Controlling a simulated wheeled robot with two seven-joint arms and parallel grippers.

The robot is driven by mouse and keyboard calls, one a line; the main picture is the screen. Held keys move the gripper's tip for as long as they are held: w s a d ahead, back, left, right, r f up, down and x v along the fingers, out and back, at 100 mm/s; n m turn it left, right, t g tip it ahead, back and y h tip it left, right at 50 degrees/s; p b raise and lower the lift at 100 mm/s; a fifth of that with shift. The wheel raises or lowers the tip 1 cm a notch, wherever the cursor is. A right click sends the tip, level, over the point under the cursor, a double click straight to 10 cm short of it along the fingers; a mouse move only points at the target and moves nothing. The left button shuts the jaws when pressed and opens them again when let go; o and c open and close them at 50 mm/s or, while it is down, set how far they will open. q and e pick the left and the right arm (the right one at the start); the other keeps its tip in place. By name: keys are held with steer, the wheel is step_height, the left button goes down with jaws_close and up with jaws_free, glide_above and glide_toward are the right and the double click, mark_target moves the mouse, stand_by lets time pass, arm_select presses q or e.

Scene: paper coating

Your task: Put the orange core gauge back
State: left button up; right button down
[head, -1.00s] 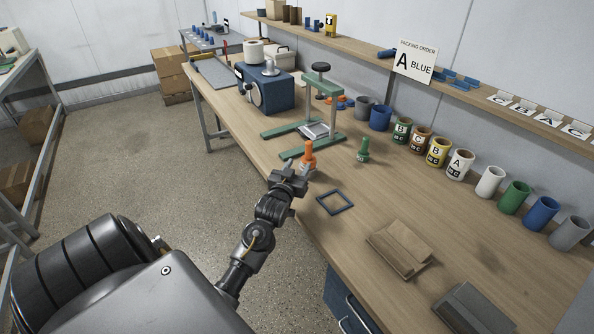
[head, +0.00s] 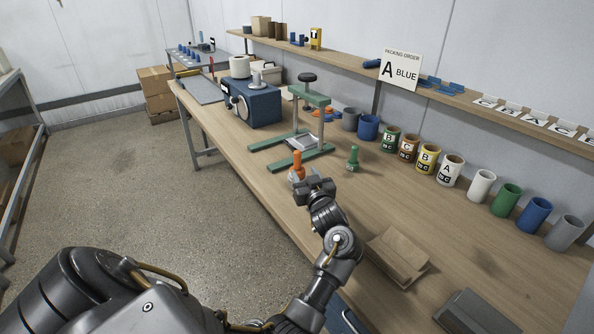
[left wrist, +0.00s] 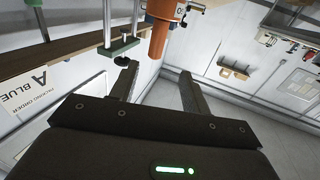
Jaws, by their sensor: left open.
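The orange core gauge (head: 297,168) stands upright near the front edge of the long wooden table, beside the foot of the green press. My left gripper (head: 313,185) is open and empty, just to the right of and nearer than the gauge. In the left wrist view the orange gauge (left wrist: 159,38) shows beyond my open fingers (left wrist: 157,84), apart from them and not between them. A similar green gauge (head: 353,158) stands farther right on the table. My right gripper is out of view.
The green press (head: 312,100) stands behind the gauge, with a blue machine (head: 252,103) to its left. Several labelled and coloured cups line the back, including a yellow one (head: 427,159). A brown block (head: 397,256) lies on the right of the table. A shelf (head: 455,97) runs above.

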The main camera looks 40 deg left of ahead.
mark_target(298, 159)
arm_select(q)
steer(key=x, duration=0.5)
steer(key=shift+w+a+p, duration=0.15)
steer(key=shift+w+p, duration=0.1)
steer(key=shift+p, duration=0.1)
steer(key=shift+w, duration=0.1)
steer(key=x, duration=0.3)
steer(key=p+x, duration=0.1)
steer(key=x, duration=0.1)
steer(key=shift+w+f, duration=0.2)
steer(key=shift+f, duration=0.15)
jaws_close()
steer(key=shift+r, duration=0.1)
